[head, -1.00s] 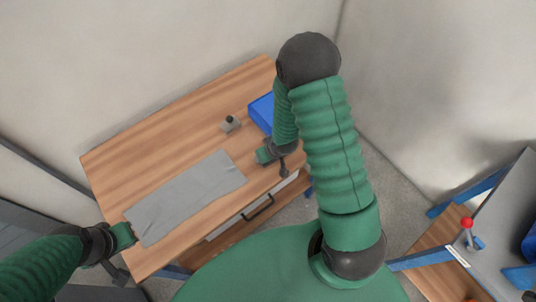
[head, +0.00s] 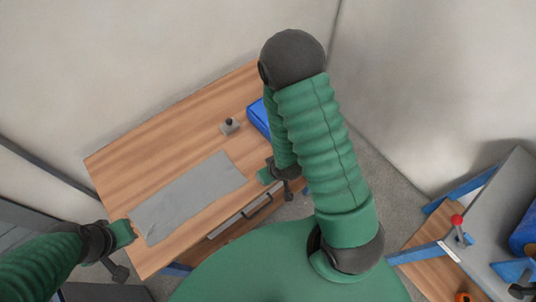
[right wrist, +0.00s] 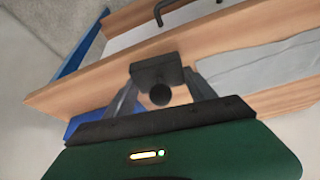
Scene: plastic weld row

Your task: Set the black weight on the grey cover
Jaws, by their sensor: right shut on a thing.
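The grey cover (head: 190,195) lies flat on the wooden table, and part of it shows at the right of the right wrist view (right wrist: 262,66). My right gripper (right wrist: 160,88) is shut on the black weight (right wrist: 152,70), a dark block with a round knob. In the head view my right gripper (head: 265,175) is just right of the cover, near the table's front edge; the weight cannot be made out there. My left gripper (head: 124,235) is at the table's left end, beside the cover's near-left corner; its fingers are not clear.
A small grey block with a dark knob (head: 230,126) stands on the table behind the cover. A blue container (head: 257,116) is at the table's right end, partly hidden by my arm. A drawer with a black handle (head: 257,207) is under the front edge.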

